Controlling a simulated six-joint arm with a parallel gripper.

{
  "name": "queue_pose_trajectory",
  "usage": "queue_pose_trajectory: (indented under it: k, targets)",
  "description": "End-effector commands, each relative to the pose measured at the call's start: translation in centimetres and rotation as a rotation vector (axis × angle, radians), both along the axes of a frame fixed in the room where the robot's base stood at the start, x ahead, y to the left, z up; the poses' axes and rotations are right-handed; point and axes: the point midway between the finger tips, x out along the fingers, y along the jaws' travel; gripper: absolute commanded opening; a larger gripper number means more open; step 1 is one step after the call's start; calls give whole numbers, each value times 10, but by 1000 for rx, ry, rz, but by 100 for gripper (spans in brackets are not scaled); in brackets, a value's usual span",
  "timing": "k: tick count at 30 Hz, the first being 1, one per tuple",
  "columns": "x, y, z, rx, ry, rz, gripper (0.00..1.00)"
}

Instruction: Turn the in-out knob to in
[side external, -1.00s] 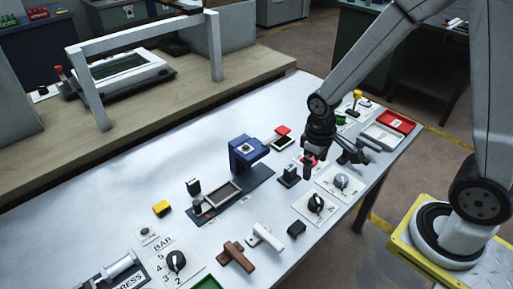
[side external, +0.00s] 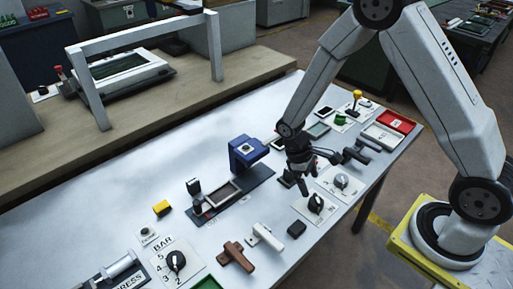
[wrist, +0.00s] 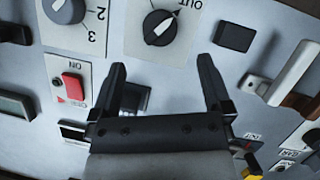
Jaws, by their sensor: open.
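The in-out knob (side external: 316,203) is a round black knob on a white plate. In the wrist view the knob (wrist: 160,28) is at the top centre, with the word OUT on its plate (wrist: 188,5) at the upper right; the IN label does not show clearly there. My gripper (side external: 303,187) is above the panel, just behind the knob in the side view. In the wrist view my gripper (wrist: 163,68) is open and empty, its two fingers apart and pointing toward the knob, which lies beyond the tips. I see no contact with the knob.
A grey numbered knob (wrist: 65,8) and a red on-off switch (wrist: 73,86) are on the left in the wrist view. A black block (wrist: 235,37) and a white handle (wrist: 288,75) are on the right. A blue device (side external: 246,152) stands further back on the panel.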

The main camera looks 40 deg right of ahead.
Motion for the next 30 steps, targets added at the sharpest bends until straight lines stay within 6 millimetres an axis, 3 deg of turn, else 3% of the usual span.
queue_pose_trajectory:
  k: [21, 30]
  targets:
    - [-25, -9, -62, 0, 1, -1, 100]
    - [-28, -10, -71, 0, -1, -2, 100]
